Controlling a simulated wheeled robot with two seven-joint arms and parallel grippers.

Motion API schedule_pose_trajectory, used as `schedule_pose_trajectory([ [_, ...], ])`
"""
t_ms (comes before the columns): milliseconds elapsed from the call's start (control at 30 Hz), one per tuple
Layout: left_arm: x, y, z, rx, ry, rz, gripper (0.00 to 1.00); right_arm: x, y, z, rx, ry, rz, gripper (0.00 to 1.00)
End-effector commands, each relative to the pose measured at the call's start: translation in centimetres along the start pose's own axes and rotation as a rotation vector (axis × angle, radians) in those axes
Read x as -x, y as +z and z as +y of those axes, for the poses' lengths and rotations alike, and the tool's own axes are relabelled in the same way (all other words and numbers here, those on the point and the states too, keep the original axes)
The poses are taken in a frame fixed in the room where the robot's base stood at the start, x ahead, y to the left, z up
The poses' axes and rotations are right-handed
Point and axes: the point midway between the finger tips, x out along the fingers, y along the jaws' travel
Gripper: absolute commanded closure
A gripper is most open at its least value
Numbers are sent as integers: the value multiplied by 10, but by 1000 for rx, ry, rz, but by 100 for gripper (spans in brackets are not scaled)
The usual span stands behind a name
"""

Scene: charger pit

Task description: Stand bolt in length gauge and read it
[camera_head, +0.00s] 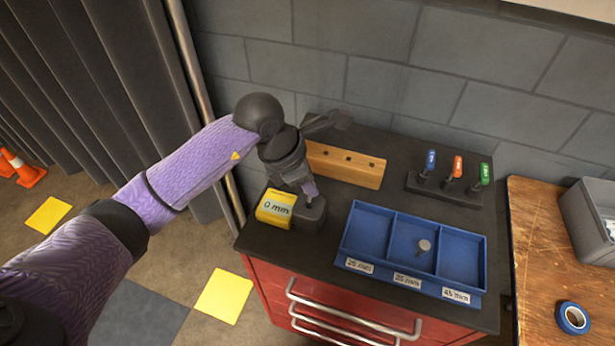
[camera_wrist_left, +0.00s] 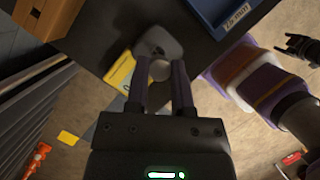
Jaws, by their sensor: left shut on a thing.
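The length gauge has a yellow display box (camera_head: 274,209) reading "0 mm" joined to a dark grey block (camera_head: 311,216), on the left front of the dark cabinet top. My left gripper (camera_head: 308,189) points down just above that block. In the left wrist view, its fingers (camera_wrist_left: 162,78) are shut on a bolt, whose round grey head (camera_wrist_left: 160,70) shows between the tips. The bolt's shank is hidden, so I cannot tell whether it is inside the gauge. The grey block (camera_wrist_left: 158,43) lies just beyond the head. A dark claw-like part (camera_wrist_left: 300,46), perhaps my right gripper, is too small to read.
A blue three-compartment tray (camera_head: 461,290) with length labels holds a grey bolt (camera_head: 424,246) in its middle compartment. Behind are a wooden block (camera_head: 345,166) with holes and a rack (camera_head: 443,188) of blue, red and green handled pieces. A wooden bench (camera_head: 540,250) stands right.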

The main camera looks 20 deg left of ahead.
Motion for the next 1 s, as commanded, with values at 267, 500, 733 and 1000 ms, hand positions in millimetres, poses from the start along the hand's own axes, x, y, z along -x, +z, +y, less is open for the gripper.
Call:
schedule_pose_trajectory([
  [267, -6, -3, 0, 0, 0, 0, 100, -5, 1, 0, 0, 0, -2, 30],
  [500, -11, -5, 0, 0, 0, 0, 100, -9, 2, 0, 0, -1, -4, 30],
  [733, -16, -7, 0, 0, 0, 1, 100, -13, 2, -1, 0, -1, -5, 30],
  [1000, -19, -8, 0, 0, 0, 0, 100, -16, 2, -1, 0, -1, -6, 30],
])
